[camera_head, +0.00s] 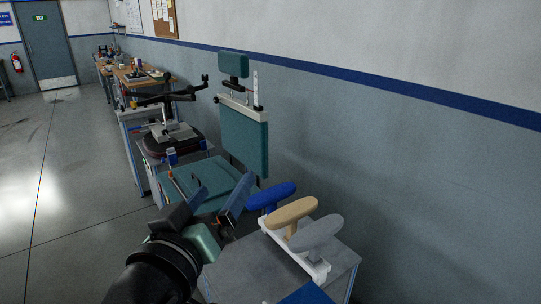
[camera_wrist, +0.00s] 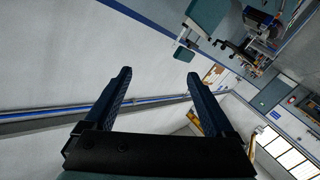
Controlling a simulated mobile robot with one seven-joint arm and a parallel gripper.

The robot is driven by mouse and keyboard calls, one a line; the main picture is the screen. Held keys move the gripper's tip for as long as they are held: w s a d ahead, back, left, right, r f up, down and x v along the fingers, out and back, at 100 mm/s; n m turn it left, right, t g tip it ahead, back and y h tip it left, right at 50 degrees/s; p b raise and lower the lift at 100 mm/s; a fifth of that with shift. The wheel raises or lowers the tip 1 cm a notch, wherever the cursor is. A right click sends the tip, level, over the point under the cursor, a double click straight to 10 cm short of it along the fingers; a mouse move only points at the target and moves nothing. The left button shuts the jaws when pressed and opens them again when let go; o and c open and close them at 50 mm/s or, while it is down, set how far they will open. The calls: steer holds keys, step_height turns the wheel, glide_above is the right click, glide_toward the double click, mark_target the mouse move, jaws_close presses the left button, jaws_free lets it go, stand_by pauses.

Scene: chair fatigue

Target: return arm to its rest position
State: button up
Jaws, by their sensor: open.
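My gripper (camera_head: 208,203) is in the lower left of the head view, raised in front of a teal chair seat. Its two blue fingers are spread apart with nothing between them. In the wrist view the open fingers (camera_wrist: 160,100) point toward the wall and are also empty. My dark forearm fills the bottom left of the head view. The teal chair has a headrest (camera_head: 233,65), a backrest (camera_head: 243,138) and a seat (camera_head: 205,184). My gripper hides part of the seat's near side.
A grey cabinet (camera_head: 247,268) at the lower right bears a white rack (camera_head: 299,250) with blue (camera_head: 272,197), tan (camera_head: 291,212) and grey (camera_head: 316,233) padded pieces. A bench with a dark clamp-like fixture (camera_head: 170,134) stands beyond the chair. Open floor (camera_head: 70,190) lies to the left.

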steer(key=s+d+r+t+y+p, duration=0.1)
steer(key=s+d+r+t, duration=0.1)
steer(key=r, duration=0.8)
steer(key=s+d+r+m+t+y+p, duration=0.1)
steer(key=s+d+r+t, duration=0.2)
steer(key=r, duration=0.7)
steer(key=s+d+r+m+t+y+p, duration=0.1)
steer(key=s+r+t, duration=0.4)
steer(key=r, duration=0.6)
steer(key=shift+s+d+y+p, duration=0.3)
steer(key=shift+s+d+p, duration=0.25)
steer(key=shift+s, duration=0.7)
steer(key=shift+d, duration=0.1)
